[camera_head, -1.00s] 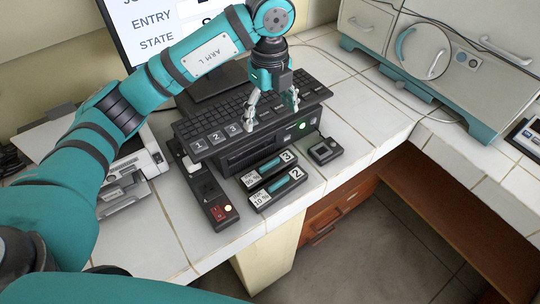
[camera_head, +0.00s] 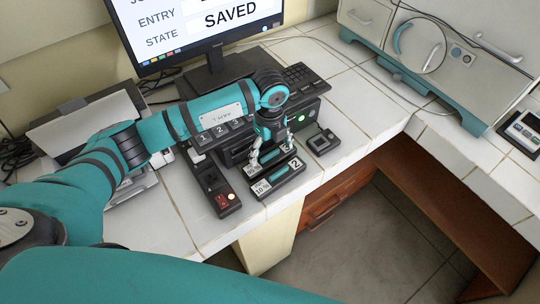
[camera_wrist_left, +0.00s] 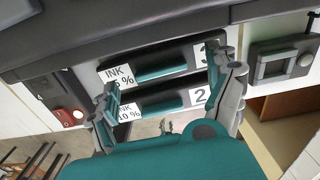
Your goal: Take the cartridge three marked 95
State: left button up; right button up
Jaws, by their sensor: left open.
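Cartridge three (camera_wrist_left: 163,72) is a dark block with a teal stripe, a white "3" label and an "INK" label whose number is partly covered; "5 %" shows. It lies on the counter in front of the black printer-like unit (camera_head: 232,155). Cartridge two (camera_head: 278,174), marked 10 %, lies parallel in front of it. My left gripper (camera_head: 271,160) is open over cartridge three, one finger near each end. In the left wrist view its fingers (camera_wrist_left: 166,80) partly cover the labels. I cannot tell whether they touch it. My right gripper is not in view.
A black strip with a red switch (camera_head: 222,200) lies left of the cartridges. A small dark device (camera_head: 322,142) stands to the right. A keyboard (camera_head: 300,76) and monitor (camera_head: 200,25) are behind. The counter's front edge is close, with open floor beyond.

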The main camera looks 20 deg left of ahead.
pick_arm(q)
jog(key=shift+f, duration=0.75)
jog(key=c, duration=1.5)
jog(key=shift+c, duration=0.2)
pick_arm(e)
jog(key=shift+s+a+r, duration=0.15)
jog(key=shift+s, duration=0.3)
pick_arm(q)
jog(key=shift+r, duration=0.15)
